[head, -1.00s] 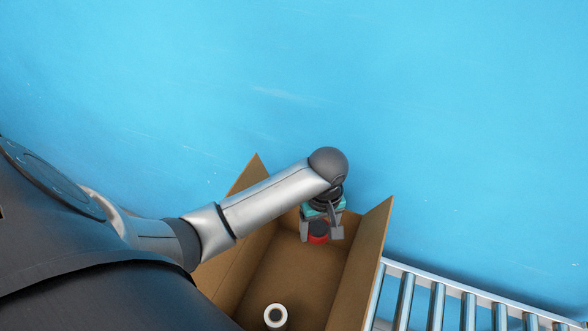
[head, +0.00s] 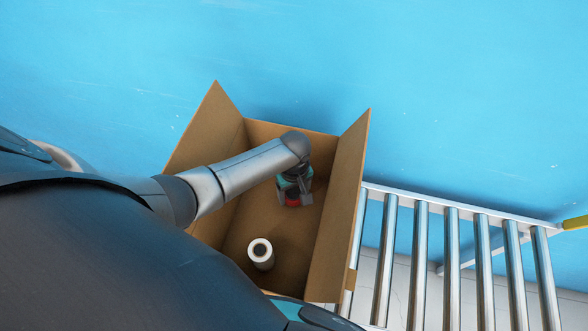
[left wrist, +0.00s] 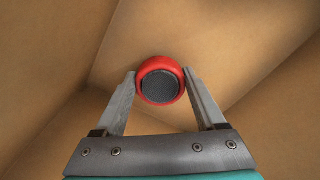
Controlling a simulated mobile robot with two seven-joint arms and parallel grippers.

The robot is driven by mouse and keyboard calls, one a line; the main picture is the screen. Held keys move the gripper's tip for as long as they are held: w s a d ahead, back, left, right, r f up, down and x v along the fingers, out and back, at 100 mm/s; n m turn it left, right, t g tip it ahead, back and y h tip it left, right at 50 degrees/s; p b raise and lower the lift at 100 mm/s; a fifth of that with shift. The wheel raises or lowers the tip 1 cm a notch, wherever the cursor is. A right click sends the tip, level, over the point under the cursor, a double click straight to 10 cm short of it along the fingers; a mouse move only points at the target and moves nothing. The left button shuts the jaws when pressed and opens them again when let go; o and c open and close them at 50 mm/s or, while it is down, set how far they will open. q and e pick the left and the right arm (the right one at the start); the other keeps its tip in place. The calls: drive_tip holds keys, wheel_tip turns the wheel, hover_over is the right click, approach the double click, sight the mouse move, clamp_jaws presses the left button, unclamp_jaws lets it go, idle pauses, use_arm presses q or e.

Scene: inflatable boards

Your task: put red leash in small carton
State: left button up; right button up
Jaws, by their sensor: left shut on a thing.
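The red leash (head: 293,199) is a round red piece with a dark grey disc at its centre. My left gripper (head: 295,196) is shut on it inside the carton. The leash also shows between the two fingertips in the left wrist view (left wrist: 161,81). The small carton (head: 342,215) is an open brown cardboard box with its flaps standing up. The leash hangs within its walls near the far end, and I cannot tell whether it touches the floor. My right gripper is not in view.
A white roll (head: 261,253) with a dark core stands in the near part of the carton. A metal roller conveyor (head: 450,262) lies to the right. A yellow piece (head: 575,223) shows at the right edge. The wall behind is blue.

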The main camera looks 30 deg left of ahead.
sight(294, 193)
use_arm(q)
drive_tip(key=shift+f, duration=0.65)
drive_tip(key=shift+f, duration=0.2)
drive_tip(key=o, duration=1.4)
wheel_tip(294, 193, up, 12)
drive_tip(key=p, duration=0.4)
drive_tip(key=shift+r, duration=0.2)
